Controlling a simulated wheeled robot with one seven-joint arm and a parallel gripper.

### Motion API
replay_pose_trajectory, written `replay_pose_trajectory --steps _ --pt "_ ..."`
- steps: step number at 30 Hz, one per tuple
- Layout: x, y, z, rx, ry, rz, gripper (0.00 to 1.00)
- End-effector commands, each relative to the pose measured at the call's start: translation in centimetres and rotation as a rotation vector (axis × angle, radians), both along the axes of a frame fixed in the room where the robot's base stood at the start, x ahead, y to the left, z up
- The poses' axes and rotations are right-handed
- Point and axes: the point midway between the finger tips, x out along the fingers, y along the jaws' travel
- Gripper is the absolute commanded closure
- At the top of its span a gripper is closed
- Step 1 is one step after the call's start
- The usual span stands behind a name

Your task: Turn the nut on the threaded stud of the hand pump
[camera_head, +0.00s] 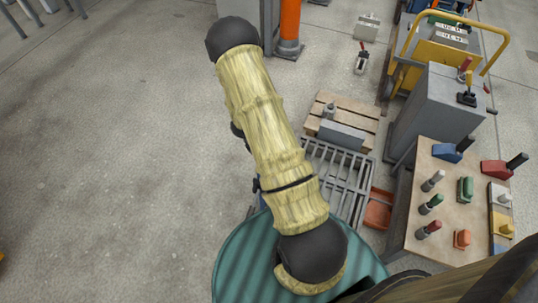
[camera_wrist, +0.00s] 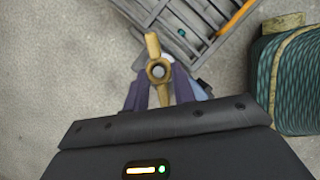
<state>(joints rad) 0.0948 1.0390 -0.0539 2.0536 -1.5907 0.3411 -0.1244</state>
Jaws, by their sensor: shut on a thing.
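In the wrist view a brass two-winged nut (camera_wrist: 153,46) sits around a grey round stud end (camera_wrist: 158,71). One wing points up in the picture, the other down toward my gripper's body. My gripper (camera_wrist: 161,86) is shut on the nut, with a dark bluish finger on each side of the lower wing. Blue-grey parts show just beside and under the fingers; I cannot tell whether they belong to the pump. The rest of the hand pump is hidden below my gripper. In the head view my arm hides the gripper and nut.
A slatted grey grate (camera_head: 333,168) lies on the floor, also at the top of the wrist view (camera_wrist: 190,28). A wooden pallet (camera_head: 357,113), an orange tray (camera_head: 379,209) and a table with several coloured handles (camera_head: 420,160) stand right.

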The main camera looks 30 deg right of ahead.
Motion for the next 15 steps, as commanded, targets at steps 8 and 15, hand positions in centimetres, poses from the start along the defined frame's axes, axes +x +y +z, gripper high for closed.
replay_pose_trajectory --steps 8,15 --pt "-0.23 -0.25 -0.48 -0.006 0.001 0.098 1.00" --pt "-0.36 -0.28 -0.44 -0.005 0.002 0.182 1.00"
